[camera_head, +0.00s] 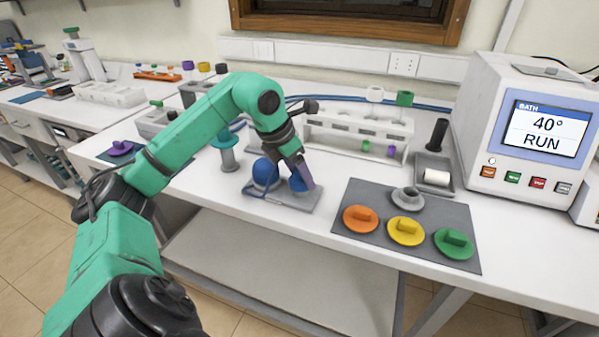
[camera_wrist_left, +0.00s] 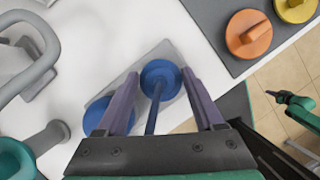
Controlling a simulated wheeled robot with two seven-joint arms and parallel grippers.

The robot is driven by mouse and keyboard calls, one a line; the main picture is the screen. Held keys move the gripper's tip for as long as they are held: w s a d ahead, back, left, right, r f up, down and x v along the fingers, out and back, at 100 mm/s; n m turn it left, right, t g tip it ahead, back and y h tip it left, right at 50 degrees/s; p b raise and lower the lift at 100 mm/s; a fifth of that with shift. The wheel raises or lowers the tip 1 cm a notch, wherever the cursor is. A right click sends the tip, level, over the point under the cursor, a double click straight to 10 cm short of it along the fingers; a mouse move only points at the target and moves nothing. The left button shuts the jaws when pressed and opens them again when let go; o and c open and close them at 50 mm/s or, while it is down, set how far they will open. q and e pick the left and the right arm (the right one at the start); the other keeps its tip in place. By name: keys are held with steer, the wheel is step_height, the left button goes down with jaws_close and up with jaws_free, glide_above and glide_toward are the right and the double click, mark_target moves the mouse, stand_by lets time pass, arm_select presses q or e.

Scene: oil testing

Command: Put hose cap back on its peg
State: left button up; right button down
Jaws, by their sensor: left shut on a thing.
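My left gripper (camera_head: 301,179) reaches down over a grey base plate (camera_head: 272,200) on the white bench. It is shut on a blue cap (camera_head: 294,185), which the fingers partly hide. In the left wrist view, this blue cap (camera_wrist_left: 160,76) shows as a round disc with a narrow blue stem running up between the purple fingers. A second blue, rounded piece (camera_head: 265,172) stands on the same plate, left of the gripper. It also shows in the left wrist view (camera_wrist_left: 72,136), beside the left finger. I cannot tell whether the held cap touches the plate, and no peg shows clearly.
A dark mat (camera_head: 345,228) with orange, yellow, green and grey knobbed pieces lies to the right. A white rack (camera_head: 358,131) stands behind, and a grey-and-teal post (camera_head: 228,158) to the left. A green arm part, likely mine, shows in the left wrist view's right side.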

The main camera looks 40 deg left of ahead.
arm_select(q)
steer(key=shift+f, duration=0.35)
steer(key=o, duration=1.2)
steer(key=shift+r, duration=0.1)
steer(key=p+v, duration=0.1)
steer(key=v, duration=1)
